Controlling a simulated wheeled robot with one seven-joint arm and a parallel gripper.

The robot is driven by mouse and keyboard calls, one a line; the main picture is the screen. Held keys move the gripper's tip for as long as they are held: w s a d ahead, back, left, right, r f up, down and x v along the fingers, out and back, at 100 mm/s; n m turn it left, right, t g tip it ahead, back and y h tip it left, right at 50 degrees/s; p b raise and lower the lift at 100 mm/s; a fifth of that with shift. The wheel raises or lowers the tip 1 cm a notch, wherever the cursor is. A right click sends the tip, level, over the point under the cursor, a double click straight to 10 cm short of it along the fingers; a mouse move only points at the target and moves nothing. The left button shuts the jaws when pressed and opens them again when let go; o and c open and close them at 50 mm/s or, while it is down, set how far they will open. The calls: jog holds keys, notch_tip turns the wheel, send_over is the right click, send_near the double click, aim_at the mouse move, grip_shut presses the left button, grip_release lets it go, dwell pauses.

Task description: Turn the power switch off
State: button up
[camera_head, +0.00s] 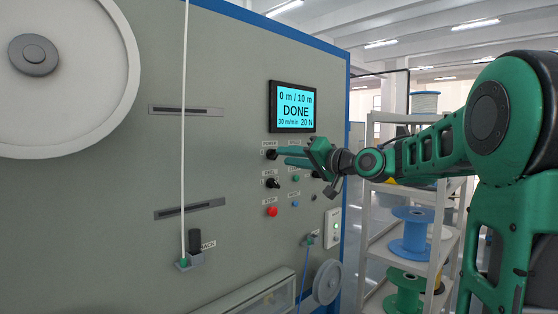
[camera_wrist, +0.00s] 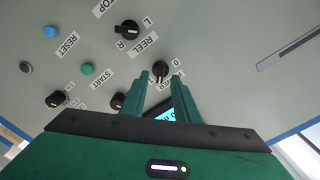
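The black power switch knob (camera_head: 271,154) is on the grey machine panel, under the POWER label and below the display. My gripper (camera_head: 281,155) reaches in from the right, with its green fingertips at the knob. In the wrist view the same knob (camera_wrist: 161,68) shows just beyond and between the two fingertips. My gripper (camera_wrist: 161,79) is open there, with a gap between its fingers. I cannot tell whether a finger touches the knob. The label beside the knob is partly hidden by the fingers.
The display (camera_head: 293,107) reads DONE, 0 m / 10 m. The reel knob (camera_head: 271,183), red stop button (camera_head: 272,211), green start button (camera_wrist: 87,69) and blue reset button (camera_wrist: 50,31) are close by. A spool shelf (camera_head: 378,190) stands right of the panel.

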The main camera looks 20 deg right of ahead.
aim_at(274, 155)
jog(key=shift+x, duration=1.75)
grip_shut()
jog(key=shift+f+n, duration=0.2)
jog(key=shift+n, duration=8.7)
